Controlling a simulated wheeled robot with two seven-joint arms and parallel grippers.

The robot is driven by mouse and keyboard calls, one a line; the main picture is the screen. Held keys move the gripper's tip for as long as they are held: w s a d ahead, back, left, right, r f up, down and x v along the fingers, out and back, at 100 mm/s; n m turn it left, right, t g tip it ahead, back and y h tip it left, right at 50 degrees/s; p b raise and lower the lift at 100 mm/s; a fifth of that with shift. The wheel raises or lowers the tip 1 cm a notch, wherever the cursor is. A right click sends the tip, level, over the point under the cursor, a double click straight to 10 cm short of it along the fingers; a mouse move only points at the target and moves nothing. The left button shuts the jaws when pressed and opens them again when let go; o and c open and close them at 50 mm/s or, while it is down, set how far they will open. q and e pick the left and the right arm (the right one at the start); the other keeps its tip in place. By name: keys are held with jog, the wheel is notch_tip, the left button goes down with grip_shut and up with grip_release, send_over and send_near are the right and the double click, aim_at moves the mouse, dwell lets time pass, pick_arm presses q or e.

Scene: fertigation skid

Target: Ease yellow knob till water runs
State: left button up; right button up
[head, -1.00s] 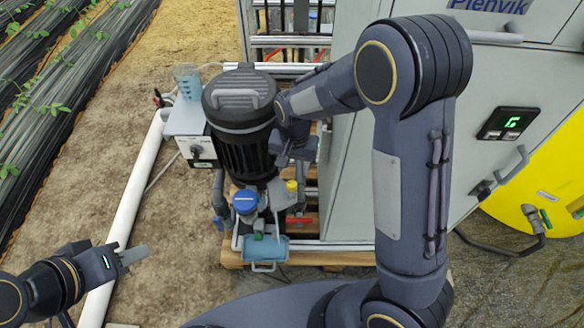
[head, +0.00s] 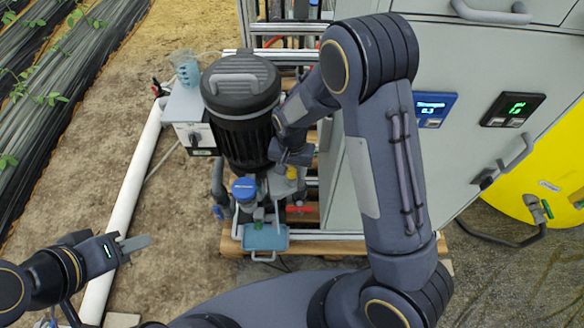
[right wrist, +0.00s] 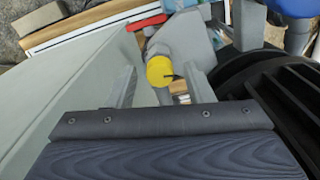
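The yellow knob (right wrist: 159,71) sits on a grey fitting in the right wrist view. In the head view only a sliver of the knob (head: 292,173) shows beneath my right gripper (head: 290,163). My right gripper (right wrist: 162,80) is open, with one finger to each side of the knob. It is not clear whether the fingers touch it. A light blue tray (head: 266,239) stands below the fittings; I see no running water. My left gripper (head: 135,244) is empty at the lower left, away from the skid; its finger gap cannot be made out.
A red lever (right wrist: 146,22) lies just beyond the knob. A black ribbed motor (head: 240,95) and a blue cap (head: 244,189) stand close to the left of my right gripper. The grey cabinet (head: 460,60) is on the right.

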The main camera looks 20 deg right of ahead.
aim_at(292, 172)
jog(key=c, duration=0.9)
jog(key=n, duration=0.3)
jog(key=o, duration=1)
jog(key=shift+r, duration=0.1)
notch_tip(292, 172, up, 8)
jog(key=shift+f+p, duration=0.15)
jog(key=shift+p, duration=0.6)
